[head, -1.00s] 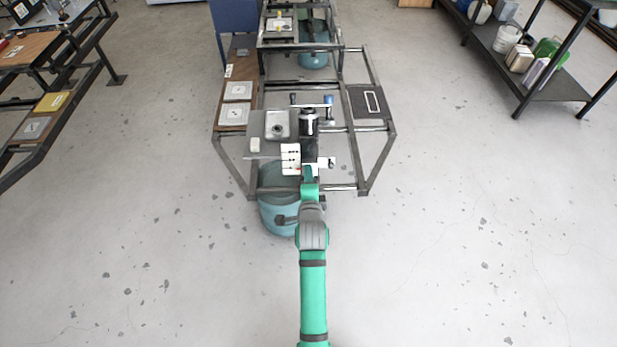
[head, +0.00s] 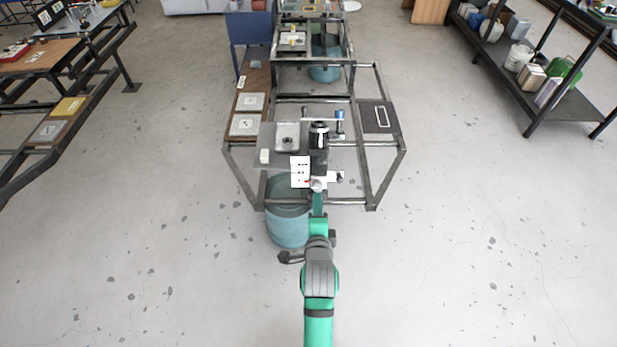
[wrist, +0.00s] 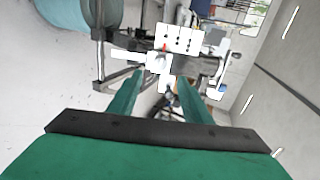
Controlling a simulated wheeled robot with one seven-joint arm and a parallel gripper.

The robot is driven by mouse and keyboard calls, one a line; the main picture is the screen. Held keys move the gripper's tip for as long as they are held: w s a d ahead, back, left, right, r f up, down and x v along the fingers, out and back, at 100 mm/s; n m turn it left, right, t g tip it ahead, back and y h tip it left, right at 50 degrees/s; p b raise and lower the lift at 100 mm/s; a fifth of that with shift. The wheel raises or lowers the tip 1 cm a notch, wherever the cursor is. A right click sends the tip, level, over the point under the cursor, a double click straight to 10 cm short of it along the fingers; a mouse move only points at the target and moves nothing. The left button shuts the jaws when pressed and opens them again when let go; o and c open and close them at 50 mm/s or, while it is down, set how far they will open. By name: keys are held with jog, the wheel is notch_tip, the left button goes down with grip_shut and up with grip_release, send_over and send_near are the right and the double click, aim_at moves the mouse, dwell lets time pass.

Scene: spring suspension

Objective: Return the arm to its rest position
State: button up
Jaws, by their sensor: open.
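My green arm (head: 319,325) reaches forward from the bottom of the head view toward the near end of a metal-frame bench. My gripper (head: 318,203) is at its tip, just in front of the fixture with a black cylinder (head: 319,145) and a white dotted plate (head: 300,171). In the wrist view my gripper (wrist: 160,88) shows two green fingers spread apart with nothing held between them. The white dotted plate (wrist: 182,38) and a small white block with a pale knob (wrist: 157,62) lie beyond the fingertips. Their exact distance from the fingers is hard to tell.
A teal drum (head: 288,222) stands under the bench's near left corner, close to my arm. The bench frame (head: 375,185) has open bars. A dark shelf (head: 520,75) is at the right and a workbench (head: 60,95) at the left. Floor on both sides is clear.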

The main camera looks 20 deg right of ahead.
jog(key=s+a+f+n+t+y, duration=0.1)
jog(key=s+a+f+n, duration=0.3)
jog(key=s, duration=0.5)
jog(key=s+a+f+n+y, duration=0.1)
jog(key=s+a+n, duration=0.5)
jog(key=s+a, duration=0.15)
jog(key=s+a+r+n+y, duration=0.1)
jog(key=s+a+r+n, duration=0.1)
jog(key=s+n, duration=0.3)
jog(key=s+a+r+n+t+y, duration=0.1)
jog(key=s+a+r+n, duration=0.2)
jog(key=s, duration=1)
jog(key=shift+r+n+t, duration=0.3)
jog(key=shift+r+n, duration=0.7)
jog(key=shift+n, duration=0.5)
